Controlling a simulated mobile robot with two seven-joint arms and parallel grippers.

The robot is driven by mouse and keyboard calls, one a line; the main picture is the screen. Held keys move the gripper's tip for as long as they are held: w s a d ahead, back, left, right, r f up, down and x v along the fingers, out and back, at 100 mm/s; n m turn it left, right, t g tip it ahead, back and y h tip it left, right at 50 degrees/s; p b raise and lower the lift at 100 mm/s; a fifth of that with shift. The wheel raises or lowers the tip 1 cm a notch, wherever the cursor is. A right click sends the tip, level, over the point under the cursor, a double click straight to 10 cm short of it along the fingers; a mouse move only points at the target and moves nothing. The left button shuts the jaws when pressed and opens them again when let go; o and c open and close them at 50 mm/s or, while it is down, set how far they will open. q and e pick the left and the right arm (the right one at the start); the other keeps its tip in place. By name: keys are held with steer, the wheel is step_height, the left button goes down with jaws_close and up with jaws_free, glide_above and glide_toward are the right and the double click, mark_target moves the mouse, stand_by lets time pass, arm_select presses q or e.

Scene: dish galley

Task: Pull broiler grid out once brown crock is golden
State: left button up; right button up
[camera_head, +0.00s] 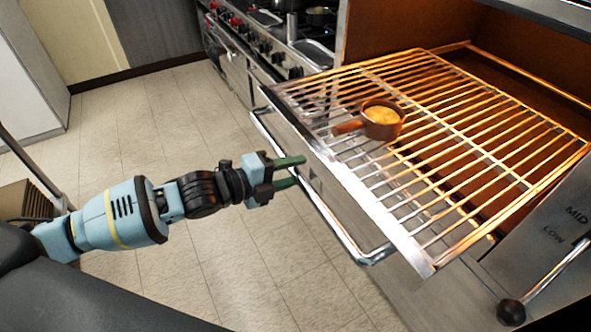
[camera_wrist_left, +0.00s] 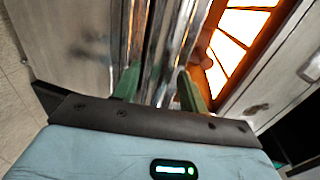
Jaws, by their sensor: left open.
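The broiler grid (camera_head: 455,135) is a wire rack with a steel front and stands out of the broiler opening, glowing orange. The brown crock (camera_head: 350,126) sits upright on it near its far left part, with its handle toward the front. Its top looks golden yellow. A bar handle (camera_head: 335,228) runs along the grid's front. My left gripper (camera_head: 297,171) is open at this bar, its green fingers on either side of it. In the left wrist view the metal bar (camera_wrist_left: 152,65) shows between the open fingers (camera_wrist_left: 158,88). Contact cannot be told. My right gripper is not in view.
A lever with a black knob (camera_head: 511,312) stands at the lower right beside a panel marked MID and LOW. A stove (camera_head: 240,65) with red knobs is at the back. The tiled floor (camera_head: 240,260) in front of the grid is clear.

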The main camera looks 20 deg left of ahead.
arm_select(q)
steer(key=v, duration=0.6)
steer(key=shift+s+a, duration=0.15)
steer(key=shift+s, duration=0.15)
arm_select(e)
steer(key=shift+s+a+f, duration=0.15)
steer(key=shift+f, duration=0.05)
arm_select(q)
steer(key=s+d+f+n+y+p, duration=0.2)
steer(key=s+d+f+n+y, duration=0.15)
steer(key=s+f+n, duration=0.75)
steer(key=s+a+f+n+g+y, duration=0.1)
steer(key=s+a+f+n+y, duration=0.1)
steer(key=s+f+n, duration=0.5)
steer(key=s+a+f+n+g+y, duration=0.1)
steer(key=s+a+f+n+y, duration=0.2)
steer(key=s+f+n, duration=0.4)
steer(key=s+f, duration=0.1)
steer(key=s, duration=0.3)
steer(key=shift+s+f+y+p, duration=0.15)
steer(key=shift+f+y+p, duration=0.15)
steer(key=shift+y+p, duration=0.1)
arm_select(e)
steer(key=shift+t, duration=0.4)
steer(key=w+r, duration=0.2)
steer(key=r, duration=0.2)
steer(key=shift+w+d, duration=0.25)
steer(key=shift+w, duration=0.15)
